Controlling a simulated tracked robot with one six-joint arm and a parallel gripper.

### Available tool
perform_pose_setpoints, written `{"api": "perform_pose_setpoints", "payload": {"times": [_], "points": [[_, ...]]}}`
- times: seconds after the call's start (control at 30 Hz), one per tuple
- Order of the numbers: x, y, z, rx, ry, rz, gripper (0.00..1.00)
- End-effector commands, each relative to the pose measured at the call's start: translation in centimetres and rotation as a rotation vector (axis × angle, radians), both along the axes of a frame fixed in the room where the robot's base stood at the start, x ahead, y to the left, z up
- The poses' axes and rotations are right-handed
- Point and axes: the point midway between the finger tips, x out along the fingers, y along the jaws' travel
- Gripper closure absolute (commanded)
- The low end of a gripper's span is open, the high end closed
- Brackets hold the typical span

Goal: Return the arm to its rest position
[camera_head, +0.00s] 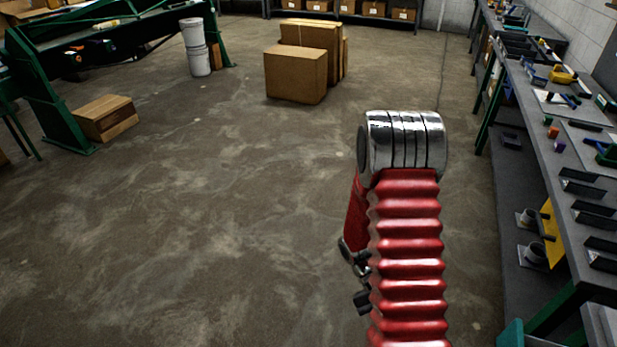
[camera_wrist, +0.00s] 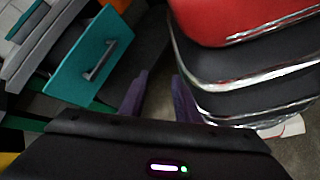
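My arm (camera_head: 405,250) rises at the right of the middle in the head view, with a red ribbed sleeve and a shiny banded metal joint at its top. It is folded, and its lower part is mostly hidden behind the sleeve. My gripper is not clearly visible there. In the wrist view my gripper (camera_wrist: 158,88) shows two dark purple fingers, spread apart with nothing held between them. A red surface with dark, metal-edged bands fills the upper right of the wrist view, close to the fingers; I cannot tell what it belongs to.
A long workbench (camera_head: 560,185) with tools runs along the right. A teal drawer front (camera_wrist: 92,68) with a handle is left of the fingers in the wrist view. Cardboard boxes (camera_head: 296,75) and white buckets (camera_head: 198,62) stand farther back. The floor (camera_head: 190,220) at left is clear.

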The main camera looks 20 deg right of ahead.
Motion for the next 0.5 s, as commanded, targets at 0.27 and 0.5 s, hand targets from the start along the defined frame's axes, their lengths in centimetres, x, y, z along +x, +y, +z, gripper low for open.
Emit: {"api": "perform_pose_setpoints", "payload": {"times": [0.27,0.5], "points": [[2.8,2.3,3.2,0.111,-0.181,0.052,0.7],[4.9,4.3,6.0,0.186,-0.334,0.11,0.7]]}}
